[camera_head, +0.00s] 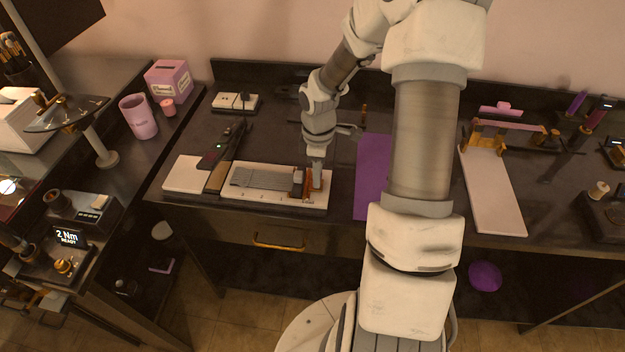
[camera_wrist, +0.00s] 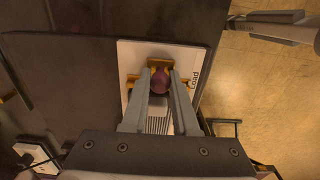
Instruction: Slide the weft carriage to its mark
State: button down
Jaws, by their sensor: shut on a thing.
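A white board (camera_head: 275,203) lies on the dark table, with a block of grey strips (camera_head: 260,179) along its middle. The weft carriage (camera_head: 298,185), with dark and brass-orange parts, is at the board's right end. My gripper (camera_head: 317,178) points down over that end. In the wrist view, my gripper (camera_wrist: 160,78) has its two fingers on either side of a round dark maroon knob (camera_wrist: 160,84) and is shut on it. Brass parts (camera_wrist: 158,63) show around the knob, with the grey strips (camera_wrist: 158,124) beside it. The fingers partly hide the carriage, and I cannot make out its mark.
A white pad (camera_head: 187,174) and a dark tool (camera_head: 213,155) lie left of the board. A purple mat (camera_head: 370,175) lies to the right, partly behind my arm. A white box with switches (camera_head: 234,103) stands at the back. The table's front edge runs close to the board.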

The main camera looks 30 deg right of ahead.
jog(key=shift+w+a+b, duration=0.15)
jog(key=shift+w+a, duration=0.5)
jog(key=shift+a, duration=0.3)
jog(key=shift+w+a+b, duration=0.1)
jog(key=shift+w+a, duration=0.5)
jog(key=shift+a, duration=0.35)
jog(key=shift+w+a+b, duration=0.15)
jog(key=shift+w+a, duration=0.5)
jog(key=shift+a, duration=0.3)
jog(key=shift+c, duration=2.4)
grip_release()
notch_tip(320, 180, up, 7)
jog(key=p, duration=0.6)
